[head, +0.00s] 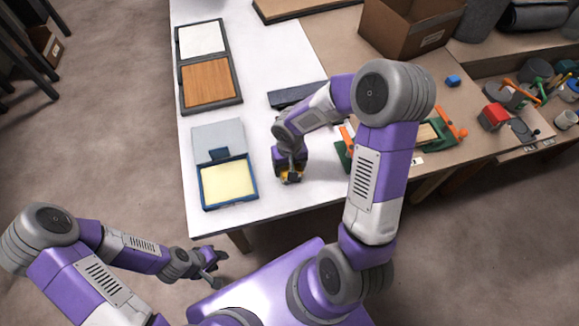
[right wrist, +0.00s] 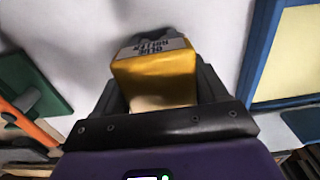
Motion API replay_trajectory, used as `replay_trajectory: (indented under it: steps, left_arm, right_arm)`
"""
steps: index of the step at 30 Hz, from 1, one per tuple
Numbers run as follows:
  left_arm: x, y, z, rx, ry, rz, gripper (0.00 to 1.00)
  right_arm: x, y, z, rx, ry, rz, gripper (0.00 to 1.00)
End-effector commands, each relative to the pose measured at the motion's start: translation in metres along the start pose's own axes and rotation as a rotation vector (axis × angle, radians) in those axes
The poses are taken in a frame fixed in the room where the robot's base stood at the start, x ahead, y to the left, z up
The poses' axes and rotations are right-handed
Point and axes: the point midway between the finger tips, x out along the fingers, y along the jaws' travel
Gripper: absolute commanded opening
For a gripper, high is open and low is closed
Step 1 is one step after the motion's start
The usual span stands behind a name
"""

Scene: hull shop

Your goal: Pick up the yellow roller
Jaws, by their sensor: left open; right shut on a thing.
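The yellow roller (right wrist: 154,76) is a yellow block with a grey top lettered "GLUE ROLLER". In the right wrist view it sits between the two dark fingers of my right gripper (right wrist: 160,88), which is shut on it. In the head view only a little yellow of the roller shows under my right gripper (head: 290,175), over the white table right of the blue tray. I cannot tell whether the roller touches the table. My left gripper (head: 213,266) is open and empty, off the table's front edge at the lower left.
The blue tray (head: 204,204) holds a pale yellow pad, with its grey lid open behind. A dark frame (head: 238,101) with a white and a wooden panel lies at the back left. A dark bar (head: 290,95) lies behind my right gripper. A green clamp (head: 343,158) is to the right.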

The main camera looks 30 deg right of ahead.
Motion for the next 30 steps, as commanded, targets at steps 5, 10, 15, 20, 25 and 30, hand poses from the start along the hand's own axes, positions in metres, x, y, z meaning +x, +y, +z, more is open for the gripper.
replay_trajectory:
  steps: [5,10,15,20,25,30]
  left_arm:
    - [-0.003,0.001,0.0,0.0,0.0,0.0,0.43]
    - [-0.013,0.005,0.001,0.0,0.0,0.0,0.43]
    - [-0.024,0.009,0.001,0.0,0.0,0.0,0.43]
    - [-0.03,0.011,0.001,0.0,0.0,0.0,0.43]
    - [-0.031,0.011,0.001,0.0,0.0,0.0,0.43]
    - [-0.03,0.011,0.001,0.0,0.0,0.0,0.43]
  right_arm:
    - [-0.006,0.0,-0.001,0.0,0.002,0.0,0.18]
    - [-0.037,0.0,-0.001,0.002,0.005,0.0,0.18]
    - [-0.072,0.0,-0.001,0.001,0.005,0.001,0.18]
    - [-0.094,0.0,-0.001,0.001,0.005,0.001,0.18]
    - [-0.101,0.0,0.0,0.0,0.001,0.001,0.18]
    - [-0.101,0.0,0.0,-0.001,0.001,0.001,0.18]
